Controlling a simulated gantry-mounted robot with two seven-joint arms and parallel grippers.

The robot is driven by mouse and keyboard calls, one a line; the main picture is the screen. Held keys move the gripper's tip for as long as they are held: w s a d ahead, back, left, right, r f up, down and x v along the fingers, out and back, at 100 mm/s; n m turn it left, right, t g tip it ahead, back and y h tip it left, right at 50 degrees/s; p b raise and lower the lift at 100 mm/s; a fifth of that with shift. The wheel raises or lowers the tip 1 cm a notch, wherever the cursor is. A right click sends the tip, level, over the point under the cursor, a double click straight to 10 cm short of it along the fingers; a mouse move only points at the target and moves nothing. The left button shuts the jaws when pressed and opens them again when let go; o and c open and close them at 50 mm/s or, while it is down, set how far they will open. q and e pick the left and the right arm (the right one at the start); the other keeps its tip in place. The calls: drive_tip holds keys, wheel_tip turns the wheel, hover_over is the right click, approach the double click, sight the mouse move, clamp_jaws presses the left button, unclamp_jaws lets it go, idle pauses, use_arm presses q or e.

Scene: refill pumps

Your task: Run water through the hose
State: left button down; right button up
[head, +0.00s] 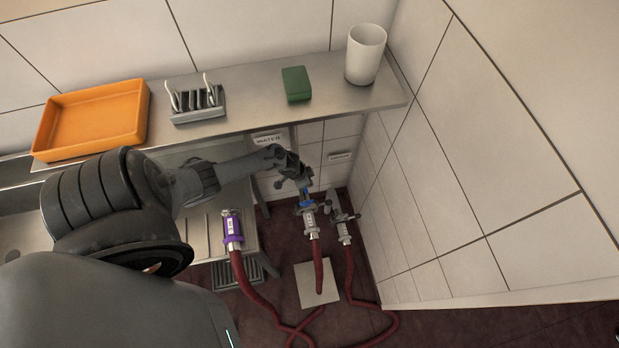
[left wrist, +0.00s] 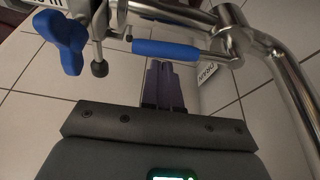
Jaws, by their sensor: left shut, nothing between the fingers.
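My left gripper (head: 303,180) reaches in from the left to the pipework by the wall, just above a coupling with a blue handle (head: 307,204). In the left wrist view its dark fingers (left wrist: 165,88) are shut and empty, close to a blue-sleeved lever (left wrist: 178,50) on a chrome pipe (left wrist: 290,80); I cannot tell whether they touch. A blue wing handle (left wrist: 68,44) is left of it. The middle dark red hose (head: 319,270) hangs from the blue-handled coupling. A second hose hangs from a grey coupling (head: 344,232). A third has a purple end (head: 233,229). No water is visible.
A WATER sign (head: 268,140) is on the wall, with a second sign (head: 341,156) to its right. The steel shelf (head: 250,92) holds an orange tray (head: 92,118), a rack (head: 198,103), a green block (head: 296,84) and a white cup (head: 366,54). A tiled wall closes the right.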

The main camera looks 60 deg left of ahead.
use_arm(q)
drive_tip(key=shift+s, duration=0.1)
idle(0.3)
drive_tip(key=p+v, duration=0.2)
drive_tip(key=v, duration=0.4)
drive_tip(key=shift+r, duration=0.1)
drive_tip(key=shift+s+r+p, duration=0.2)
drive_tip(key=shift+r+p, duration=0.15)
drive_tip(key=shift+r, duration=0.25)
idle(3.0)
drive_tip(key=c, duration=1.8)
unclamp_jaws()
drive_tip(key=shift+c, duration=0.2)
